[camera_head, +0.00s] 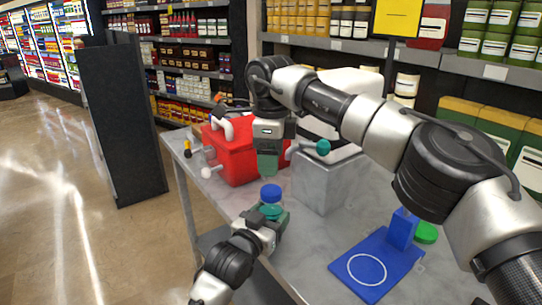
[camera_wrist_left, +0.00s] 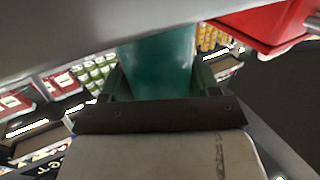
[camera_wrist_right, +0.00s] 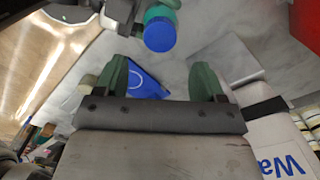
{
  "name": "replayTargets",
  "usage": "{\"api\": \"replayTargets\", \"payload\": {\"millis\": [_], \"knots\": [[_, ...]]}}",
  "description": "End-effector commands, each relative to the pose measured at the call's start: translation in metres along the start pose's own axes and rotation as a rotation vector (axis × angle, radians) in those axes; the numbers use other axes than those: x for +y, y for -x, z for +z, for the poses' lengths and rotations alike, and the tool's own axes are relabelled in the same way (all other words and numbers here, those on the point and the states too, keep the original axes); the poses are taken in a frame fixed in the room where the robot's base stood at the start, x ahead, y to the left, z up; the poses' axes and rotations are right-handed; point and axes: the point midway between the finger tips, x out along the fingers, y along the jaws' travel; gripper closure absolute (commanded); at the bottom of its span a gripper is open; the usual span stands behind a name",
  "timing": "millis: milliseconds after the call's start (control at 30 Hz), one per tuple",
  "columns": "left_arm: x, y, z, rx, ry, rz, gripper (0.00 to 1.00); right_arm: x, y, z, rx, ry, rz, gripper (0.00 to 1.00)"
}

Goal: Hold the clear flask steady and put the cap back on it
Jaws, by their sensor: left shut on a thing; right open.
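The flask (camera_head: 272,211) looks teal and see-through. It stands upright in my left gripper (camera_head: 270,217), which is shut on it near the table's left edge. The flask's wall also fills the gap between the fingers in the left wrist view (camera_wrist_left: 160,62). The blue cap (camera_head: 270,192) sits at the flask's mouth; I cannot tell how firmly it is seated. My right gripper (camera_head: 268,174) points down above the cap, apart from it. In the right wrist view the cap (camera_wrist_right: 160,35) lies beyond the open, empty fingers (camera_wrist_right: 160,68).
A red box with pipes and knobs (camera_head: 232,155) stands behind on the grey table (camera_head: 310,235). A grey-white block (camera_head: 322,182) is beside it. A blue base with a white ring (camera_head: 350,285) and a green disc (camera_head: 426,232) lie at the right. Bare tabletop lies between.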

Motion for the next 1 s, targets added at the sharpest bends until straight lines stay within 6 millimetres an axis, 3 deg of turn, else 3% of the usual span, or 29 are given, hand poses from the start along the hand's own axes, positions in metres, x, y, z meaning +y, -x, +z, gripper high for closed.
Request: {"api": "replayTargets", "payload": {"millis": [333, 700, 1000], "knots": [[0.0, 0.0, 0.0, -0.001, 0.0, 0.0, 1.0, 0.0, -0.006, 0.0, 0.0, -0.003, 0.001, 0.31], [0.0, 0.0, 0.0, -0.001, 0.0, 0.0, 1.0, 0.0, -0.06, -0.001, 0.0, -0.005, 0.003, 0.31], [0.0, 0.0, 0.0, -0.001, 0.0, 0.0, 1.0, 0.0, -0.08, 0.0, 0.0, -0.005, 0.0, 0.31]]}}
